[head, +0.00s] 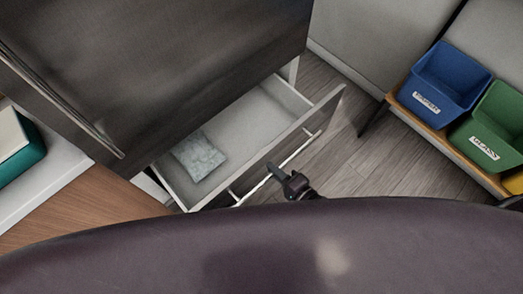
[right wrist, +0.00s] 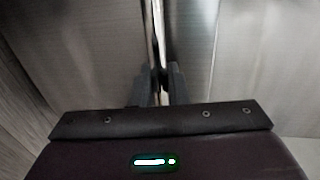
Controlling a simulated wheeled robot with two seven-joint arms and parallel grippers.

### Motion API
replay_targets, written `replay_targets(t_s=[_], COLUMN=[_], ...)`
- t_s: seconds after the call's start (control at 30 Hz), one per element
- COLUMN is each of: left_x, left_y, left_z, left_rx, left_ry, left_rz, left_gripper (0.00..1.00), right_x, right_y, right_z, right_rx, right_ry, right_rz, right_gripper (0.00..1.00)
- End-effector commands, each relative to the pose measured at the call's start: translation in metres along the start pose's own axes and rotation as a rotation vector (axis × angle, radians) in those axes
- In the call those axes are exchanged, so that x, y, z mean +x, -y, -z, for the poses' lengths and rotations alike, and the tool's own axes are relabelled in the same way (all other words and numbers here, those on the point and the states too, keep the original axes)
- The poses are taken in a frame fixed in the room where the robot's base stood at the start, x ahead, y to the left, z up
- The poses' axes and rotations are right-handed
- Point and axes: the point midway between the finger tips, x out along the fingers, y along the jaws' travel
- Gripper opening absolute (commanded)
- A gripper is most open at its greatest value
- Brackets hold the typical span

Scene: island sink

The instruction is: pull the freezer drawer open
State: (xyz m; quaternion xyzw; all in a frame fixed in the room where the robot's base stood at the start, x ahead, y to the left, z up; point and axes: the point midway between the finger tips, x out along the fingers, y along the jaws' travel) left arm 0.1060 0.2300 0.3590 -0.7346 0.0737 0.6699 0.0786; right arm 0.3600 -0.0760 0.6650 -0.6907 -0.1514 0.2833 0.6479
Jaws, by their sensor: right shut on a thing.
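The freezer drawer (head: 250,120) stands pulled out below the dark fridge body (head: 165,70), its white inside showing in the head view. A pale, crinkled packet (head: 199,157) lies in it toward the left end. A long thin handle bar (head: 303,149) runs along the outside of the drawer front. My right gripper (head: 282,177) is at this bar, near its middle. In the right wrist view my right gripper (right wrist: 160,82) has its two fingers closed on either side of the bar (right wrist: 157,35). My left gripper is not in view.
A blue bin (head: 440,83) and a green bin (head: 490,130) stand on a low wooden bench at the right, with part of a yellow one. Grey plank floor (head: 370,155) lies clear between drawer and bench. A wooden surface (head: 85,215) is at the left.

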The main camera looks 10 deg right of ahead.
Motion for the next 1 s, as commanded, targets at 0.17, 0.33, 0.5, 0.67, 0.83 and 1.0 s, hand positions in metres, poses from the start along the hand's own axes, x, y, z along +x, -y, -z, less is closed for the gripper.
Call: replay_targets(t_s=[0.17, 0.33, 0.5, 0.67, 0.83, 1.0], left_x=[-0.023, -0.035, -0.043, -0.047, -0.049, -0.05], left_y=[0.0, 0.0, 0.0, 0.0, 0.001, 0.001], left_z=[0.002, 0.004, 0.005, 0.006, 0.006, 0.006], left_rx=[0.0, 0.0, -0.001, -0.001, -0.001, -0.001], left_ry=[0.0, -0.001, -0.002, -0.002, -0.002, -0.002], left_rz=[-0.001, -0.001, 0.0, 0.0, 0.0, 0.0], left_gripper=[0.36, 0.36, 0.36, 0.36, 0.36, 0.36], right_x=[-0.049, -0.095, -0.137, -0.169, -0.192, -0.204], right_y=[-0.007, -0.016, -0.026, -0.033, -0.038, -0.041], right_z=[0.0, 0.0, 0.0, 0.0, 0.0, 0.0], right_rx=[0.001, 0.001, 0.001, 0.001, 0.0, 0.001], right_ry=[0.001, 0.001, 0.001, 0.002, 0.002, 0.001], right_rz=[-0.007, -0.005, -0.005, -0.004, -0.002, 0.0], right_gripper=[0.0, 0.0, 0.0, 0.0, 0.0, 0.0])
